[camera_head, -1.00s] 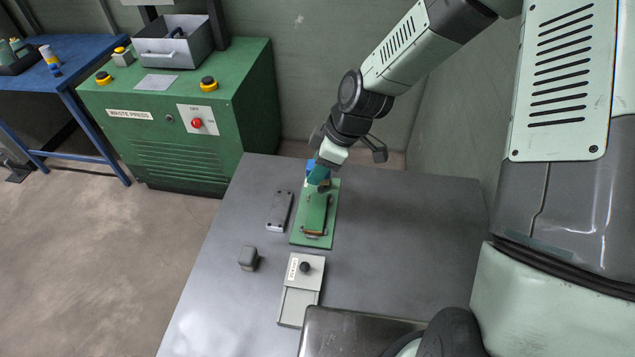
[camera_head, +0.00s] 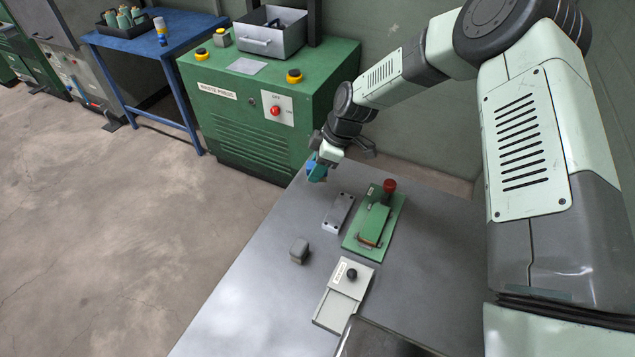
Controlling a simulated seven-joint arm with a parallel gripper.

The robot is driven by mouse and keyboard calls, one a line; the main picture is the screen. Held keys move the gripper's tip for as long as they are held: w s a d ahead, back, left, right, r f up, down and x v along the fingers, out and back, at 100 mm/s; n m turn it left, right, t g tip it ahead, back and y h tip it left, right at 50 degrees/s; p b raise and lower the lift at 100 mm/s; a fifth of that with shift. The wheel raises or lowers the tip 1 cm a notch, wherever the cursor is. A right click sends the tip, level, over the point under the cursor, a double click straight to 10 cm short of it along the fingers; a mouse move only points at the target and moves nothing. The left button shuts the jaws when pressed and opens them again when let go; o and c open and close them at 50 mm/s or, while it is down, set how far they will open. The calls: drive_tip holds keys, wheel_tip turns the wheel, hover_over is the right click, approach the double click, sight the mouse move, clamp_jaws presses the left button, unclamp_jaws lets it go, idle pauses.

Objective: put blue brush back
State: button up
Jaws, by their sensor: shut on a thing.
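My gripper (camera_head: 318,171) is at the back left edge of the grey table, above its surface. It is shut on a small blue and teal thing, which I take to be the blue brush (camera_head: 310,167). The fingers hide much of it, so its full shape cannot be told. A black tray (camera_head: 124,31) with several teal upright things stands on the blue table (camera_head: 180,28) at the upper left, well away from my gripper.
On the grey table (camera_head: 265,290) are a green press with a red knob (camera_head: 389,186), a grey bar (camera_head: 338,213), a grey block (camera_head: 299,250) and a labelled box (camera_head: 343,294). The green waste press (camera_head: 240,130) stands behind. Open floor lies left.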

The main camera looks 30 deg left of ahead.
drive_tip(key=shift+f, duration=2.6)
drive_tip(key=shift+f, duration=0.1)
drive_tip(key=o, duration=1)
drive_tip(key=v, duration=1.2)
